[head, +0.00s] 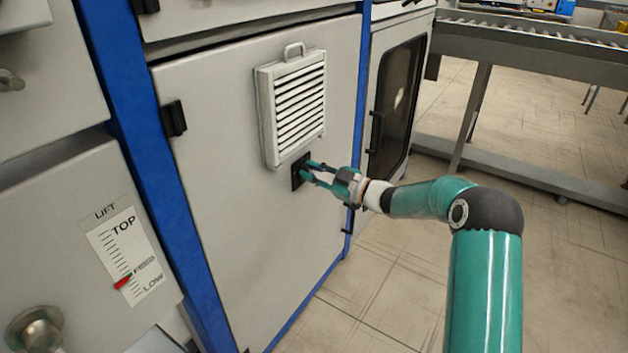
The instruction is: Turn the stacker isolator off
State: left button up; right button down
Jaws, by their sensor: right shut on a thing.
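A small black plate (296,181), which appears to be the stacker isolator, sits on the grey cabinet door just below the louvred vent. My right gripper (308,171) reaches it from the right, with its teal fingers shut on the isolator's handle at the plate. The fingers cover the handle, so its angle and any on or off marking cannot be read. My left gripper is not in view.
The vent (297,105) with a top handle juts out just above my right gripper. A lift scale (125,256) with a red pointer is at lower left, above a round metal knob (35,330). A roller conveyor (530,40) stands at upper right. The floor at right is clear.

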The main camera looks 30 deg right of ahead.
aim_at(296, 179)
jog(key=n+b, duration=0.3)
jog(key=a+f+n+b, duration=0.1)
jog(key=n+b, duration=0.2)
jog(key=f+n+b, duration=0.1)
jog(key=n+b, duration=0.2)
jog(key=shift+s+a+f+b, duration=0.1)
jog(key=shift+s+a+b, duration=0.05)
jog(key=shift+s+b, duration=0.2)
jog(key=shift+a+f+n+b, duration=0.1)
jog(key=shift+f+n+b, duration=0.1)
jog(key=shift+n+b, duration=1.45)
jog(key=shift+n, duration=0.25)
jog(key=c, duration=1.2)
grip_release()
jog(key=shift+w+a, duration=0.1)
jog(key=shift+o, duration=0.7)
jog(key=shift+r, duration=0.1)
jog(key=v, duration=1.2)
